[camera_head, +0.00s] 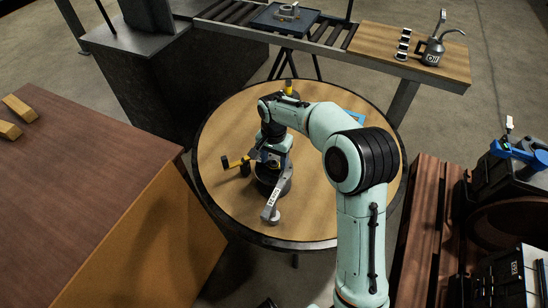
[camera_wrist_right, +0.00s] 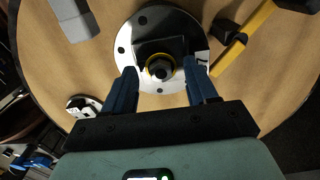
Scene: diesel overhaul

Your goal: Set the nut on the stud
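In the right wrist view a dark hex nut (camera_wrist_right: 160,68) with a yellow ring around it sits at the middle of a round, pale flange (camera_wrist_right: 127,57) with bolt holes. The stud cannot be told apart from the nut here. My right gripper (camera_wrist_right: 160,72) has its two blue fingers spread on either side of the nut, with visible gaps between. In the head view my right gripper (camera_head: 270,160) points down over the dark round part on the round table; the arm and gripper hide most of it. My left gripper is in neither view.
On the round table (camera_head: 225,125) a yellow and black tool (camera_head: 237,163) lies left of the gripper, and a grey labelled part (camera_head: 271,204) is in front. A brown box (camera_head: 90,180) stands left. A roller conveyor (camera_head: 250,30) and oil can (camera_head: 432,52) are behind.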

